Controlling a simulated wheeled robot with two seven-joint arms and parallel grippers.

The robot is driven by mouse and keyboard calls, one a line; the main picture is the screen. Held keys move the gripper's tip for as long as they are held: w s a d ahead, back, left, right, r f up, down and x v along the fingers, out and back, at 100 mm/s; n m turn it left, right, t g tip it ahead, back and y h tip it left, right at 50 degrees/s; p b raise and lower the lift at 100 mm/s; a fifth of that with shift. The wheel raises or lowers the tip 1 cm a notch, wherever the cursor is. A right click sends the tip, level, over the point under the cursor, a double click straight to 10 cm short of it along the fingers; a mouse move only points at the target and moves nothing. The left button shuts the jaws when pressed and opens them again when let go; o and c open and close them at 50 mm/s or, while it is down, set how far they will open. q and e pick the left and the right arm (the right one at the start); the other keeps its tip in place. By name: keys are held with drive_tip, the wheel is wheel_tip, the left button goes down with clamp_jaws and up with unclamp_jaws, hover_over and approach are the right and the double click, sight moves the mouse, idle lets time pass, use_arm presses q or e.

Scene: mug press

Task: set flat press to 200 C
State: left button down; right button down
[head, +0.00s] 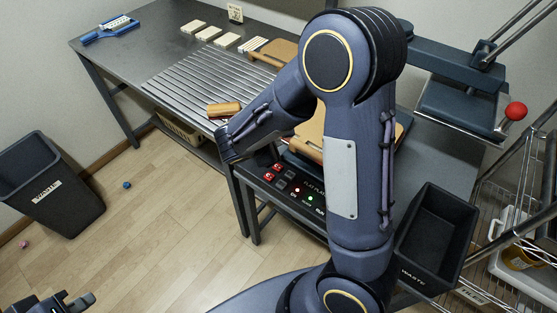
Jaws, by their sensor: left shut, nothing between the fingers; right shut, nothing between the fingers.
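The flat press's control panel (285,185) is on the near edge of the bench, with two small red displays (274,172), dark buttons, and a red and a green light. The display digits are too small to read. A tan pad (312,133) behind the panel is partly hidden by my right arm. My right gripper (229,153) is shut and empty, left of the panel and apart from its buttons in the picture. My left gripper (80,299) is shut and empty at the bottom left, over the floor, far from the bench.
A dark upper plate (455,105) and red-knobbed lever (516,111) stand at the right. A black waste bin (438,235) is beside the bench. A slatted rack (205,80), wooden block (224,109) and pale stacks (210,33) occupy the bench. A grey bin (50,190) stands left.

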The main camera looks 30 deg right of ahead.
drive_tip(key=shift+w+d, duration=0.1)
drive_tip(key=shift+w, duration=0.15)
drive_tip(key=b, duration=0.6)
hover_over(275, 170)
wheel_tip(275, 170, down, 8)
drive_tip(key=shift+f, duration=0.1)
drive_tip(key=shift+f+b, duration=0.35)
drive_tip(key=shift+b, duration=0.15)
idle(1.5)
drive_tip(key=shift+f+b, duration=0.4)
drive_tip(key=shift+b, duration=0.15)
